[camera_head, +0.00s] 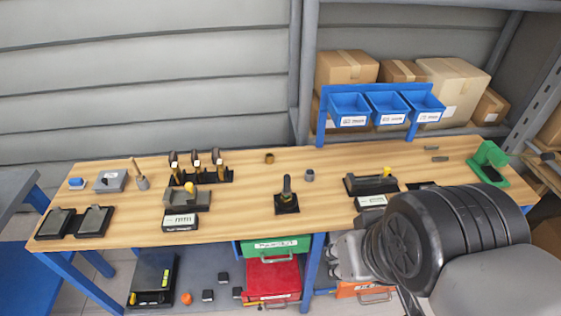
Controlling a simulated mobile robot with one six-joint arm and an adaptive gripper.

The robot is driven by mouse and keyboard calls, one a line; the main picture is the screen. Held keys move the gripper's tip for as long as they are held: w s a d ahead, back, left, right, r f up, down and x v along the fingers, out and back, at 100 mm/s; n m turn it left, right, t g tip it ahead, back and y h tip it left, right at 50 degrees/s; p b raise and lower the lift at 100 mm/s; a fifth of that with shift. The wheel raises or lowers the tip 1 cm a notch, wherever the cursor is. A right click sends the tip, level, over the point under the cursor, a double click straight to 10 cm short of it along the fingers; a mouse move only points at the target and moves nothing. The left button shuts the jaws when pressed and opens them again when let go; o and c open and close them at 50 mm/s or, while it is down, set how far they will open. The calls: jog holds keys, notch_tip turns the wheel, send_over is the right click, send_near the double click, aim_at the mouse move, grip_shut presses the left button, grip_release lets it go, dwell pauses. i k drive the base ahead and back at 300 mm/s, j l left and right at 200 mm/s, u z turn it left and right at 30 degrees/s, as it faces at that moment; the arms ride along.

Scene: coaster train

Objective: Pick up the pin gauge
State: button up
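A dark upright tool with a rounded handle (287,186) stands in a square black base (287,206) at the middle of the wooden bench (235,215). It may be the pin gauge, but I cannot tell for sure at this size. Several black-and-gold tools (196,161) stand upright in a black rack (213,178) to its left. My gripper (334,266) is at the bench's front edge, right of and nearer than the dark tool, and apart from it. My arm hides part of it, and its opening cannot be made out.
Grey fixtures with yellow parts stand left (189,200) and right (371,185) of the middle. A small grey cylinder (309,175) and a brass one (269,158) stand behind. Blue bins (386,108) are at the back. My arm covers the bench's right front.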

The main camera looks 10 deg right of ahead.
aim_at(286, 191)
jog(key=i+j+z, duration=0.4)
jog(key=j, duration=0.25)
jog(key=i+j+z, duration=0.25)
jog(key=i+j, duration=0.05)
jog(key=j, duration=0.1)
